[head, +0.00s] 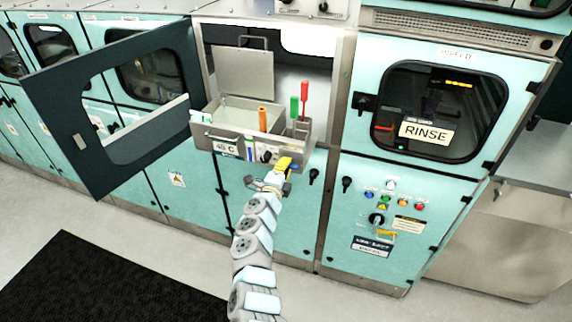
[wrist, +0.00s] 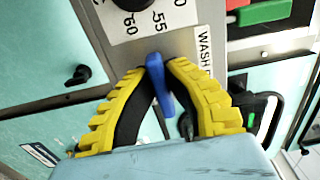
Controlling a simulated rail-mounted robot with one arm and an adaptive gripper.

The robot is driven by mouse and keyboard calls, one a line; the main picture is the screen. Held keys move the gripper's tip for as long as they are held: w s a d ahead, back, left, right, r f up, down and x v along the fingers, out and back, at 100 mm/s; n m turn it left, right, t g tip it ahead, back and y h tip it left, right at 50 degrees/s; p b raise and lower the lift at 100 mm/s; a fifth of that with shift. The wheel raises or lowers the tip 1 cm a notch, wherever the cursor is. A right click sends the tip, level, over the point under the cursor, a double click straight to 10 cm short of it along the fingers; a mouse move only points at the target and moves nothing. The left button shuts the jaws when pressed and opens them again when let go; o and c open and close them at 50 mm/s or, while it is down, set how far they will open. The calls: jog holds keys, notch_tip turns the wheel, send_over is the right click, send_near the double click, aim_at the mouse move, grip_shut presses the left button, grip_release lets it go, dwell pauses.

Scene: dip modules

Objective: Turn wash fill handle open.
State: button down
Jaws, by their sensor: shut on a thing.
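The wash fill handle (wrist: 160,88) is a blue lever on the grey panel beside the label reading WASH (wrist: 204,50). In the wrist view it stands between the two yellow-padded fingers of my gripper (wrist: 156,66), which is shut on it. In the head view my gripper (head: 284,164) is at the right part of the front panel of the open bath unit (head: 217,132).
A dial with a numbered scale (wrist: 157,18) sits close to the fingertips. Green (head: 295,107) and red (head: 304,98) handles stand upright in the bath unit above my gripper. The dark open door (head: 62,116) swings out at left. The RINSE module (head: 427,133) is at right.

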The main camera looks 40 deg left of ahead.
jog(key=shift+f, duration=0.1)
jog(key=c, duration=1.1)
grip_release()
jog(key=shift+s, duration=0.1)
jog(key=shift+v, duration=5.9)
